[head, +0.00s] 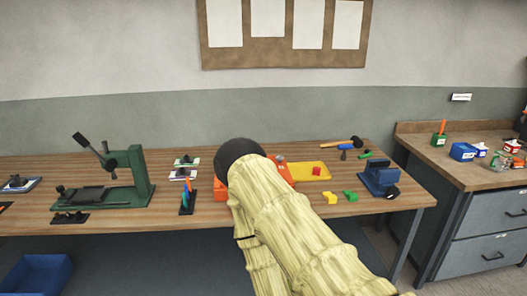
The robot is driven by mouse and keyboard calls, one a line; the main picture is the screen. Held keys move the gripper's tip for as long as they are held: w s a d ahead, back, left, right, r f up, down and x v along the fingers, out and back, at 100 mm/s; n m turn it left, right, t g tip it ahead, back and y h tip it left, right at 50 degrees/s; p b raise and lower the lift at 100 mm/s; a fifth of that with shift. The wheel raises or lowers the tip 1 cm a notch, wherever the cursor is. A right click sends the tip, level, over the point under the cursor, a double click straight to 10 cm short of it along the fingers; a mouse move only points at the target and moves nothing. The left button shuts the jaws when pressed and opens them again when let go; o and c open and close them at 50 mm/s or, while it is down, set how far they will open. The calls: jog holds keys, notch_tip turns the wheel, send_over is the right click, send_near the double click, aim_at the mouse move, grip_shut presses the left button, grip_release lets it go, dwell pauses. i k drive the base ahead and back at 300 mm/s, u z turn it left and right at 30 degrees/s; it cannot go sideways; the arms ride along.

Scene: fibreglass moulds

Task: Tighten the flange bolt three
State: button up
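My pale yellow sleeved arm reaches from the bottom right to the middle of the wooden bench (330,212). A dark rounded part (238,156) shows at its far end; I cannot tell whether it belongs to my arm. My gripper's fingers do not show, hidden behind the arm and this part. An orange-red object (221,193) sits on the bench behind the arm, showing only at its edges. I cannot make out a flange or flange bolt three; the arm covers that area.
A green press (130,180) stands left. An upright holder with coloured tools (187,197) is left of the arm. A yellow tray (312,176), a hammer (343,143), yellow and green blocks and a blue vise (380,178) are right. A drawer bench (470,172) stands far right.

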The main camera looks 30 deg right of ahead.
aim_at(279, 158)
jog(key=z, duration=0.25)
jog(key=i, duration=0.7)
jog(key=z, duration=0.45)
